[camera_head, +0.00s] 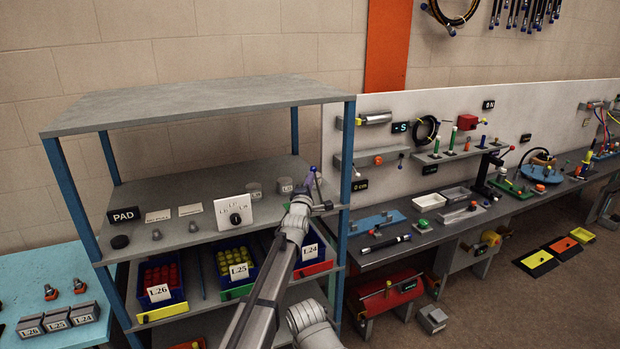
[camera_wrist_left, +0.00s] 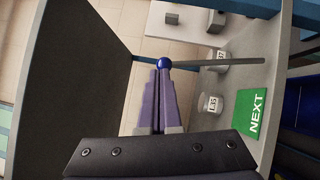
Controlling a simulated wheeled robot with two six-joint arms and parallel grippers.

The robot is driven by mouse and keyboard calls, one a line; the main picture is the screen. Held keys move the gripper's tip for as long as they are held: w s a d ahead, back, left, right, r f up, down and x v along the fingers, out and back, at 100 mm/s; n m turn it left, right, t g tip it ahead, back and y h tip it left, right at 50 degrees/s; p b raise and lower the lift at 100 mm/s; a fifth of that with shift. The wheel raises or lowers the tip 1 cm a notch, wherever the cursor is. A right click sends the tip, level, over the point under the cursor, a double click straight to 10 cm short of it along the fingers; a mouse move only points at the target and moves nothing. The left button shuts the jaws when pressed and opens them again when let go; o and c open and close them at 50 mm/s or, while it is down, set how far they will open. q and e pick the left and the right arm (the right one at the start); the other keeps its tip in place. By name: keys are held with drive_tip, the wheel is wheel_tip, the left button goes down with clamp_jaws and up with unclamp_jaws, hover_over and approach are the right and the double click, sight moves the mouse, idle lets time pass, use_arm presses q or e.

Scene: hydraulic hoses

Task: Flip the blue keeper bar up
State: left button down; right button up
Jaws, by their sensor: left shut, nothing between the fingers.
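A grey bar (camera_wrist_left: 215,66) with a blue ball knob (camera_wrist_left: 164,64) at one end shows in the left wrist view. The knob (camera_head: 313,169) also shows in the head view, above the right end of the middle shelf. The bar appears to stand roughly upright there, with the knob on top. My left gripper (camera_head: 305,190) is at the knob; its purple fingers (camera_wrist_left: 158,75) are shut with nothing between them. The fingertips overlap the knob in the wrist view; I cannot tell whether they touch it. My right gripper is not in view.
The middle shelf (camera_head: 180,240) holds a white dial panel (camera_head: 234,212), grey cylinders and a PAD sign (camera_head: 123,215). Below are blue bins labelled L26, L25 and L24. The upper shelf (camera_head: 200,100) and a blue post (camera_head: 346,165) stand close by. A workbench (camera_head: 375,255) is at the right.

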use_arm(q)
drive_tip(key=r+v, duration=0.1)
drive_tip(key=v, duration=1)
drive_tip(key=shift+s+a+r+p, duration=0.2)
drive_tip(key=shift+a+r+p, duration=0.1)
drive_tip(key=shift+r, duration=0.45)
drive_tip(key=shift+d, duration=0.1)
